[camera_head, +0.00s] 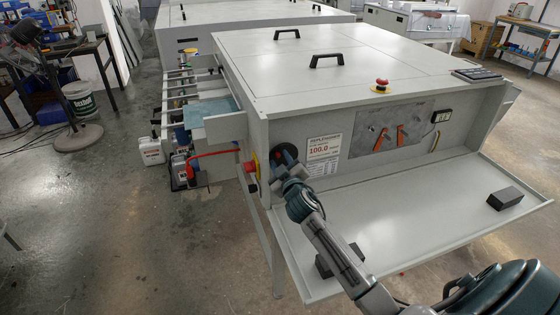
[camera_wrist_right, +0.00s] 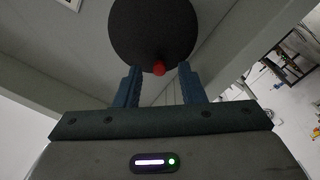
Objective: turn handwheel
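The handwheel is a black disc (camera_head: 284,152) on the front panel of the grey machine, at the panel's left end. In the right wrist view the black disc (camera_wrist_right: 153,25) fills the top middle, with a small red knob (camera_wrist_right: 158,69) at its lower edge. My right gripper (camera_head: 285,172) is just below and in front of the disc and hides part of it. In the right wrist view its two fingers (camera_wrist_right: 160,72) stand apart, with the red knob showing between their tips. I cannot tell whether they touch it. My left gripper is not in view.
A fold-down shelf (camera_head: 390,225) lies below the panel, with dark blocks (camera_head: 505,198) on it. A label (camera_head: 323,155) is right of the disc. A red-and-yellow emergency stop (camera_head: 251,167) and a red pipe (camera_head: 212,154) are close on the left. Open floor lies left.

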